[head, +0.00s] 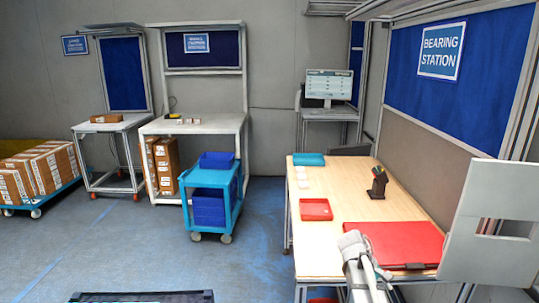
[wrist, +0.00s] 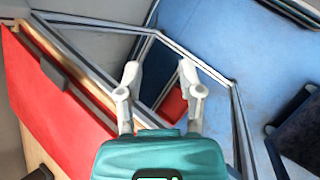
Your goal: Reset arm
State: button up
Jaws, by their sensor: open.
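My gripper (wrist: 159,74) shows in the wrist view with its two light grey fingers spread apart and nothing between them. Its teal body fills the bottom middle of that view. It points down past the bench edge toward the metal frame and the blue floor. In the head view, part of my arm shows at the lower right, in front of the wooden bench (head: 350,225) at the bearing station. A red mat (head: 402,243) lies on the bench beside my arm; it also shows at the left of the wrist view (wrist: 45,105).
The bench also holds a red tray (head: 316,209), a teal tray (head: 308,159) and a dark holder (head: 378,184). A grey panel (head: 493,215) stands at right. A red bin (wrist: 173,104) sits below the bench edge. A blue cart (head: 212,197) stands left on open floor.

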jog(key=s+a+f+m+t+y, duration=0.1)
jog(key=s+a+f+m+y, duration=0.1)
jog(key=a, duration=0.7)
jog(key=s+a+f+m+t+y, duration=0.1)
jog(key=s+a+m+t+y, duration=0.1)
jog(key=s+a+y, duration=0.3)
jog(key=s+a+m, duration=0.1)
jog(key=s+a, duration=0.1)
jog(key=a, duration=0.1)
jog(key=shift+s+a+f, duration=0.15)
jog(key=shift+a+f, duration=0.25)
jog(key=shift+a, duration=0.2)
